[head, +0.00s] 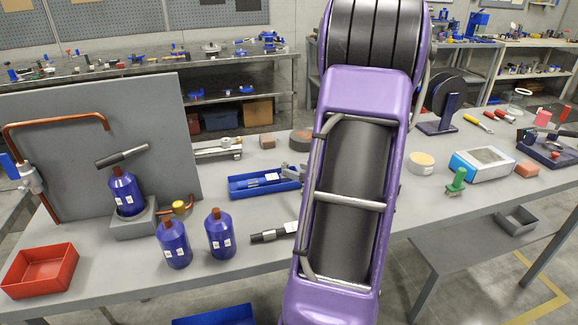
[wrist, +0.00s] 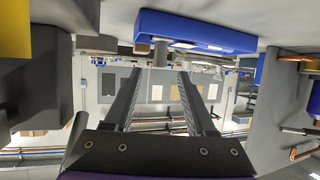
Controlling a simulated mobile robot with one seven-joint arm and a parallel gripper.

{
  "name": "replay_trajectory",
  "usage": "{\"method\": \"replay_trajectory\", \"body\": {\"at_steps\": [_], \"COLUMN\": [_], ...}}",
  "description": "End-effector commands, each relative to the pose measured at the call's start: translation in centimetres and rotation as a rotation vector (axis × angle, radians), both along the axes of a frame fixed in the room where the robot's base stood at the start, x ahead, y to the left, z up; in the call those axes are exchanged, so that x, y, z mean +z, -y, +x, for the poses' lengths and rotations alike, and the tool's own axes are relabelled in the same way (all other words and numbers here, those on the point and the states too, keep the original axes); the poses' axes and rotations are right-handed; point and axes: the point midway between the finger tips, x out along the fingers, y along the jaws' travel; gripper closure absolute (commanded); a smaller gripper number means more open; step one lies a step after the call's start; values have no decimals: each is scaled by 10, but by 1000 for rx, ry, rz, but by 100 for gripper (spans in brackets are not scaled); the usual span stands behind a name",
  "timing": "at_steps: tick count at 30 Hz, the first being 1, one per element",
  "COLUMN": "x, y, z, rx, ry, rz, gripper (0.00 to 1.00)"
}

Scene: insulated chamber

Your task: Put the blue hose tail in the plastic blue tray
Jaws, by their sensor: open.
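The blue plastic tray (head: 240,192) lies on the bench left of my purple arm, with small grey and white items in it. It also shows in the wrist view (wrist: 215,36), upside down, beyond and above my fingers. No part that I can surely call a blue hose tail shows. A black-and-grey cylindrical piece (head: 268,236) lies in front of the tray, its right end near my arm's edge. My gripper (wrist: 158,75) is open in the wrist view, the fingers apart with nothing visibly clamped. In the head view my arm hides much of the bench.
Blue bottles (head: 220,234) stand left of the tray; one sits in a grey holder (head: 134,224) by an upright grey panel (head: 60,150). A red bin (head: 40,270) is front left. A green part (head: 456,182) and a white-and-blue device (head: 482,163) are on the right.

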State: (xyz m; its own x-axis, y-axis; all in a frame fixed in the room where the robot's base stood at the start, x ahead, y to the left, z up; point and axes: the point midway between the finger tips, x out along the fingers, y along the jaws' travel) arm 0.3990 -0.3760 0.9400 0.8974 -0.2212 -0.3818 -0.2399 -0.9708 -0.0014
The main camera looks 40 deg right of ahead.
Motion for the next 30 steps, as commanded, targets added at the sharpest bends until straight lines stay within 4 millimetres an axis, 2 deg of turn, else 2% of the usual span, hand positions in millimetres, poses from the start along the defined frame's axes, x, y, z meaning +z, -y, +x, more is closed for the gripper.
{"method": "replay_trajectory", "body": {"at_steps": [3, 9, 30], "x": [10, 17, 17], "y": [-5, -9, -11], "z": [-21, -38, -40], "rx": [-3, -2, 3], "ry": [0, 0, -9], "rz": [0, -1, -3], "gripper": [44, 44, 44]}}
